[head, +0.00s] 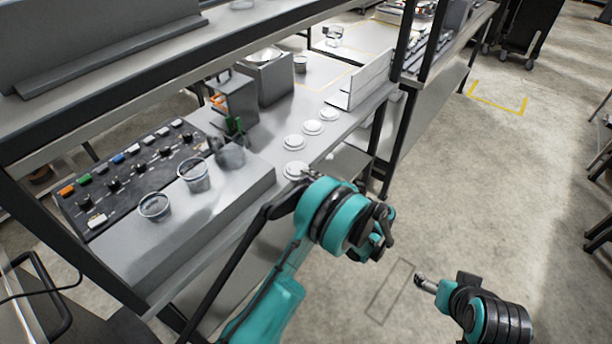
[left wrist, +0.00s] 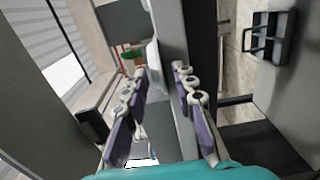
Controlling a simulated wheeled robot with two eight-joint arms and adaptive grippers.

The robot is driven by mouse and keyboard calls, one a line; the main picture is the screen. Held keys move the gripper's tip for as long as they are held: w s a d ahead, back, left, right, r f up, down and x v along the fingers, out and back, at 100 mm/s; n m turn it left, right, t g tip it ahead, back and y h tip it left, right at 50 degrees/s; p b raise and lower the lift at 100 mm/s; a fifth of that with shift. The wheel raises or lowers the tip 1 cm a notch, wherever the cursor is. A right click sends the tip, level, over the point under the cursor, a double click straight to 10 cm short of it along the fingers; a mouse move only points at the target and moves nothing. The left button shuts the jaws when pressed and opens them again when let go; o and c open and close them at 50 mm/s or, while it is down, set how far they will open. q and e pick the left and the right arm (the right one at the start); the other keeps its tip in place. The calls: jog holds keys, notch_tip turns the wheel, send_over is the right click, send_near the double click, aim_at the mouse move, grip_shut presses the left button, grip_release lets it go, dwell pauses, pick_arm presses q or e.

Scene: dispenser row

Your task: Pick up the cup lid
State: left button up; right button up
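Several white round cup lids lie in a row along the shelf's front edge in the head view. The nearest lid (head: 295,170) is beside my left gripper (head: 308,174), and the others, such as this lid (head: 294,142), run toward the back. The left gripper is mostly hidden behind its own wrist in the head view. In the left wrist view the left gripper (left wrist: 160,72) has its two purple-padded fingers apart, with nothing seen held. A white rounded edge, perhaps a lid (left wrist: 152,52), shows beyond the fingertips. My right gripper (head: 422,281) is over the floor at lower right, its finger state unclear.
Two clear cups (head: 194,174) (head: 155,207) stand on a grey ledge beside a black button panel (head: 130,165). A dispenser box (head: 235,98) and a white upright panel (head: 366,80) stand farther back. An upper shelf (head: 180,65) overhangs. The floor at right is open.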

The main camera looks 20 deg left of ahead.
pick_arm(q)
jog(key=shift+w+a, duration=0.1)
jog(key=shift+a, duration=0.15)
jog(key=shift+c, duration=0.3)
grip_shut()
jog(key=shift+r, duration=0.1)
notch_tip(320, 180, up, 2)
jog(key=shift+r+p, duration=0.15)
jog(key=shift+p, duration=0.45)
jog(key=shift+d, duration=0.1)
jog(key=s+d+r, duration=0.2)
jog(key=d, duration=0.4)
jog(key=s+d+r+p, duration=0.1)
jog(key=s+d+r, duration=0.1)
jog(key=d, duration=0.5)
jog(key=shift+s+r, duration=0.4)
jog(key=shift+r, duration=0.15)
